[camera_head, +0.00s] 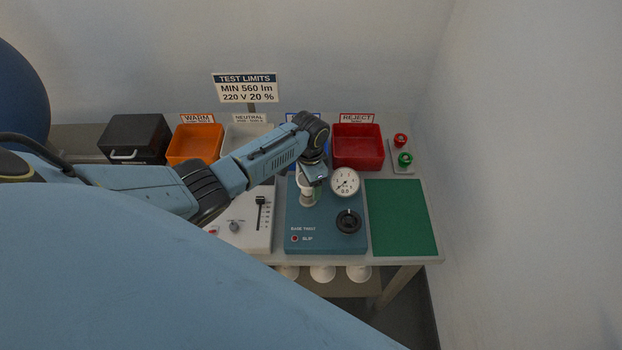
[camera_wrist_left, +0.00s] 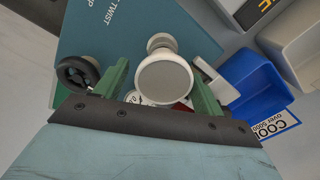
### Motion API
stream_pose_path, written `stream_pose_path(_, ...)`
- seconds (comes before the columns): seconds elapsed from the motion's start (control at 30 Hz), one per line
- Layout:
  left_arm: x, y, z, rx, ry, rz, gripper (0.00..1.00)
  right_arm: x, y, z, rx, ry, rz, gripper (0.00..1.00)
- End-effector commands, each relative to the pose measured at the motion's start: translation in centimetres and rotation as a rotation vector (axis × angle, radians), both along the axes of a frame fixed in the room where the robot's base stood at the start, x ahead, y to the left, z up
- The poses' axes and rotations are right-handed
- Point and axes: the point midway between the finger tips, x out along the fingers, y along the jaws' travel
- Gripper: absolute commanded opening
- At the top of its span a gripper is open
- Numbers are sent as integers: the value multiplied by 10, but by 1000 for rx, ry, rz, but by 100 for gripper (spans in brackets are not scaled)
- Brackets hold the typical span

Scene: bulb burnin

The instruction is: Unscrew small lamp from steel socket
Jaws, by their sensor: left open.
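A small lamp (camera_head: 305,184) stands on the teal base-twist tester, mostly hidden under my left gripper (camera_head: 312,178) in the head view. In the left wrist view the lamp (camera_wrist_left: 165,80) shows as a round grey face with a white rim. The green fingers of my left gripper (camera_wrist_left: 160,72) are apart, one on each side of it. I cannot tell whether either finger touches it. A pale round part (camera_wrist_left: 161,42) shows just beyond the lamp; whether it is the steel socket is unclear. My right gripper is not in view.
The teal tester (camera_head: 325,240) carries a dial gauge (camera_head: 345,182) and a black knob (camera_head: 348,221). Orange (camera_head: 194,144), white, blue and red (camera_head: 358,147) bins stand behind. A green mat (camera_head: 402,222) lies clear at right. A control box (camera_head: 244,236) stands left of the tester.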

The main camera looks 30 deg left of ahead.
Motion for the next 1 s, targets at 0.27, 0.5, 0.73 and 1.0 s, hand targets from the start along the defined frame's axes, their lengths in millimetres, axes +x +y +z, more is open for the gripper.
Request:
stream_pose_path(0.27, -3, 2, 0, 4, 0, -423, 69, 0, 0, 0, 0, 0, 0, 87)
stream_pose_path(0.5, -6, 3, 0, 3, 1, -790, 69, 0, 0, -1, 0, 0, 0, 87)
stream_pose_path(0.73, -9, 4, -1, 4, 1, -1145, 69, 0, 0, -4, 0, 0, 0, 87)
stream_pose_path(1.0, -12, 4, -1, 4, 0, -1527, 69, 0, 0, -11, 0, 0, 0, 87)
